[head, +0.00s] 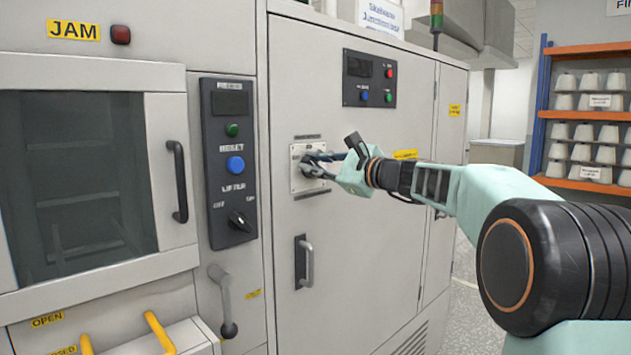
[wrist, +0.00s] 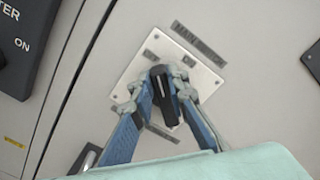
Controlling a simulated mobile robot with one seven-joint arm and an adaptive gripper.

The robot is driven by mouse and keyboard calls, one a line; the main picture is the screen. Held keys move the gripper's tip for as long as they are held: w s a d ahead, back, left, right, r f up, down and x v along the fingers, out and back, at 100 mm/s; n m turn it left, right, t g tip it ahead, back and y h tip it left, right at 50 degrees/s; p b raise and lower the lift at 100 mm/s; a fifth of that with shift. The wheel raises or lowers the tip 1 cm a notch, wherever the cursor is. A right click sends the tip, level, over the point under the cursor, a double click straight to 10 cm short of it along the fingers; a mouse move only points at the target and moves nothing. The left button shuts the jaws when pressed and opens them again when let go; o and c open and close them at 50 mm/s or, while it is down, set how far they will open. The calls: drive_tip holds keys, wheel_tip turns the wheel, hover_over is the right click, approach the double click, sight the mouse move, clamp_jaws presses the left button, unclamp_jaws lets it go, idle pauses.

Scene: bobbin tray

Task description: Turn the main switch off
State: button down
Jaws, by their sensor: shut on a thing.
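The main switch is a black rotary handle (wrist: 163,98) on a pale square plate (wrist: 205,84), with a dark "MAIN SWITCH" label above it in the wrist view. In the head view the plate (head: 297,182) sits on the grey cabinet door, and my gripper (head: 312,166) reaches it from the right. In the wrist view my gripper (wrist: 158,96) has its blue-grey fingers on both sides of the handle, shut on it. The small position markings on the plate are too blurred to read, so I cannot tell the switch's setting.
A dark button panel (head: 370,79) is above the switch, and a door handle (head: 307,263) is below it. Left are a control panel (head: 230,163) with a black knob, a grey lever (head: 223,300) and a windowed door. Shelves of bobbins (head: 590,130) stand far right.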

drive_tip(key=n+b, duration=0.2)
drive_tip(key=f+n+b, duration=0.1)
drive_tip(key=n+b, duration=0.4)
drive_tip(key=b, duration=0.1)
drive_tip(key=shift+s+a+f+n, duration=0.2)
drive_tip(key=shift+a+f+n, duration=0.1)
drive_tip(key=shift+f, duration=0.1)
drive_tip(key=shift+b, duration=0.3)
drive_tip(key=c, duration=1.9)
unclamp_jaws()
drive_tip(key=shift+s+d, duration=0.1)
drive_tip(key=shift+d, duration=0.05)
drive_tip(key=v, duration=1.1)
drive_tip(key=shift+s+d+r, duration=0.1)
drive_tip(key=shift+s+d, duration=0.15)
